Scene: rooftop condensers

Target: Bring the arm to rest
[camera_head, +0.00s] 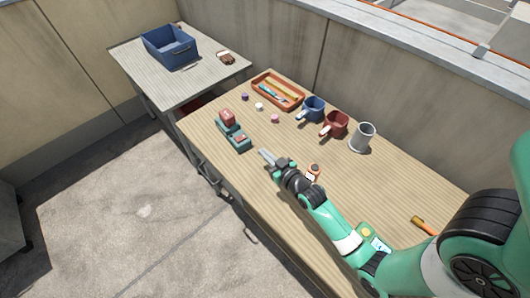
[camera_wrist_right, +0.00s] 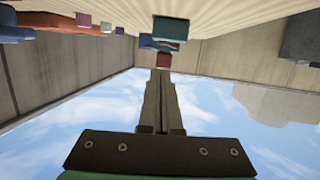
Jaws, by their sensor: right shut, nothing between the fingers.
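My right gripper (camera_head: 267,156) is at the end of the green arm that reaches in from the lower right in the head view. It is above the wooden workbench (camera_head: 400,190), to the right of a teal holder (camera_head: 236,140) with a red block (camera_head: 227,117) on it. In the right wrist view the two fingers (camera_wrist_right: 159,90) lie together, shut, with nothing between them. The teal holder also shows in the wrist view (camera_wrist_right: 170,28), beyond the fingertips and apart from them. My left gripper is in neither view.
An orange tray (camera_head: 279,90), a blue cup (camera_head: 313,107), a red cup (camera_head: 335,124) and a grey cup (camera_head: 362,137) stand along the wall side. A second table holds a blue bin (camera_head: 170,47).

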